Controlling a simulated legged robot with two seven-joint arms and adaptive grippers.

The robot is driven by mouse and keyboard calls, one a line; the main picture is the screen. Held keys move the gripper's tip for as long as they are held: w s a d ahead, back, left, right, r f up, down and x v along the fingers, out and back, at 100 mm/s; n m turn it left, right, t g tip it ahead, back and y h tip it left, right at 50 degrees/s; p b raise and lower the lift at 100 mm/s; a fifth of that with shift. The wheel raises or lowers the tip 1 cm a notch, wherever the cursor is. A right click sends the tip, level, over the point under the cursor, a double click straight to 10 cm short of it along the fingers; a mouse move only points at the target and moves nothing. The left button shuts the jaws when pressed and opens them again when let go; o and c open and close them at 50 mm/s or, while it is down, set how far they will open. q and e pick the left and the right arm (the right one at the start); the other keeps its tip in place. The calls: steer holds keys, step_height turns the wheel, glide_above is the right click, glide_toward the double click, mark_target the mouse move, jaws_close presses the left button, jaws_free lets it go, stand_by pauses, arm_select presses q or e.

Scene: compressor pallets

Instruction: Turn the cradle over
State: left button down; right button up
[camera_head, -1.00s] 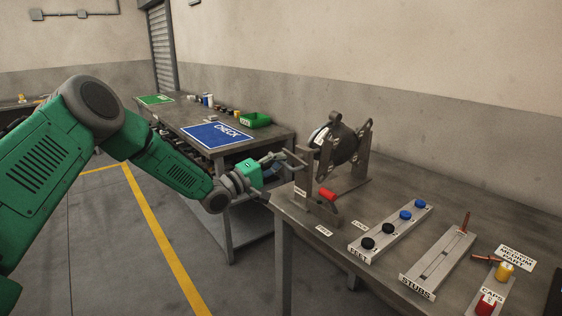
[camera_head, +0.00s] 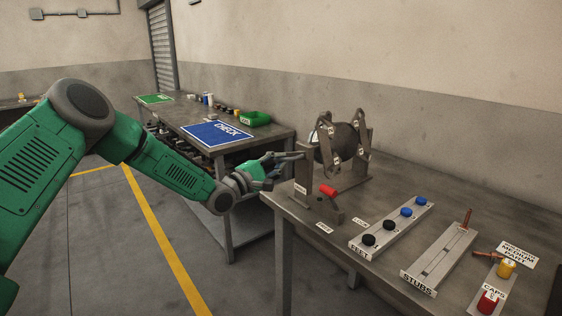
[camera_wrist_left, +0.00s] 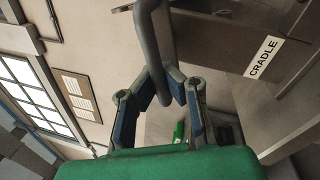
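The cradle (camera_head: 305,168) stands on the near bench. Between its uprights it carries a dark rounded compressor body (camera_head: 345,142) held by tilted grey plates with bolts. Its label shows in the left wrist view (camera_wrist_left: 263,57). A grey crank handle (camera_wrist_left: 152,28) sticks out from the cradle's left side. My left gripper (camera_head: 283,166) is at this handle. In the left wrist view its blue-padded fingers (camera_wrist_left: 167,82) close together around the handle's lower end, partly hiding the contact. A red-gripped lever (camera_head: 328,191) sits at the cradle's front foot. My right gripper is out of view.
On the near bench, right of the cradle, stand a rack of black and blue feet (camera_head: 366,252), a stubs tray (camera_head: 410,274) and a caps holder (camera_head: 478,299). The bench behind bears a blue CHECK mat (camera_head: 214,134) and a green bin (camera_head: 256,118).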

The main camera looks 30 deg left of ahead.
arm_select(q)
steer(key=shift+s+f+n+y+b, duration=0.1)
steer(key=shift+f+n+y+b, duration=0.3)
steer(key=shift+n, duration=0.75)
steer(key=shift+s+f+n+y+b, duration=0.1)
steer(key=shift+f+n+y+b, duration=0.25)
steer(key=shift+n, duration=0.8)
steer(key=shift+s+d+f+n+g+y+b, duration=0.1)
steer(key=shift+d+f+n+g+y+b, duration=0.15)
steer(key=shift+n+b, duration=1.25)
steer(key=shift+s+d+f+n+g+y+b, duration=0.1)
steer(key=shift+d+n+g+y+b, duration=0.15)
steer(key=shift+n+b, duration=1.25)
steer(key=shift+s+d+f+n+g+y+b, duration=0.2)
steer(key=shift+n+b, duration=0.55)
steer(key=shift+n, duration=1.45)
steer(key=shift+w+d+n, duration=0.1)
steer(key=shift+w+n, duration=0.05)
steer(key=shift+n, duration=0.15)
steer(key=c, duration=1.6)
jaws_free()
steer(key=shift+r, duration=0.1)
steer(key=shift+c, duration=0.2)
steer(key=shift+o, duration=0.2)
steer(key=shift+a+r, duration=0.2)
steer(key=shift+r, duration=0.05)
